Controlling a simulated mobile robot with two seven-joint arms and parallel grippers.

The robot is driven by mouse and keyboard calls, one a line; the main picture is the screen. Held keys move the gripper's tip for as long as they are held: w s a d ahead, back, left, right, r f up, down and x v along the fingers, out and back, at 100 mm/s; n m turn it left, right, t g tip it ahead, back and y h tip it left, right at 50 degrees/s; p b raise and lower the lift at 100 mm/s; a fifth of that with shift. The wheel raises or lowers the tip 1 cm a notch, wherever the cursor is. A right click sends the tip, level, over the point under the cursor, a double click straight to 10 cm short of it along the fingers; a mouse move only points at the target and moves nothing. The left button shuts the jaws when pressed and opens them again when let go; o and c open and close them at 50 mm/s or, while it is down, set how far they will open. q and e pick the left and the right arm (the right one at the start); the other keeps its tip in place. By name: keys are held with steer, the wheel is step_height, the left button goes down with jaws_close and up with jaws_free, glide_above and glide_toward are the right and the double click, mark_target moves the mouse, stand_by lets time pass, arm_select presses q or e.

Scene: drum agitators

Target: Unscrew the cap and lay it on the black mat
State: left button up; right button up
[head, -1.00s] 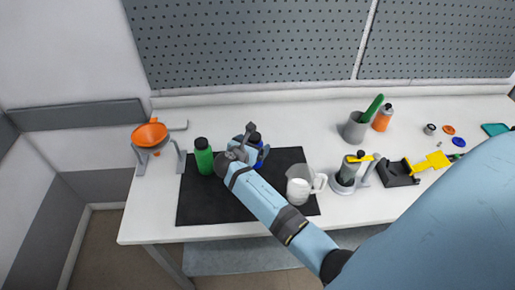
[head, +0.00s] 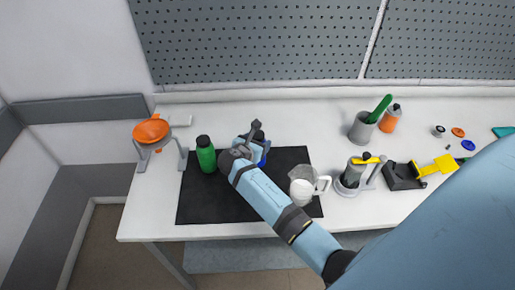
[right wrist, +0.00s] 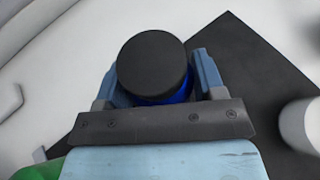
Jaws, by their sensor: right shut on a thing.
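A blue bottle (head: 264,158) with a black cap (head: 259,136) stands upright on the black mat (head: 205,208), near its back edge. My right gripper (head: 256,145) reaches it from the front right and is shut on the bottle. In the right wrist view the round black cap (right wrist: 153,62) is between the two fingers, with a strip of blue bottle (right wrist: 178,96) just below it. The cap is still on the bottle. The gripper hides part of the bottle in the head view. My left gripper is not in view.
A green bottle (head: 206,157) stands close on the left. A clear jug (head: 302,188) stands on the mat's right part. An orange funnel (head: 150,131) on a stand is at the far left. The mat's front left is bare. Other items are along the table's right.

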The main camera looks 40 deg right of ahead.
step_height(320, 180, up, 20)
steer(key=b, duration=0.1)
stand_by(0.4)
steer(key=o, duration=0.3)
steer(key=c, duration=0.5)
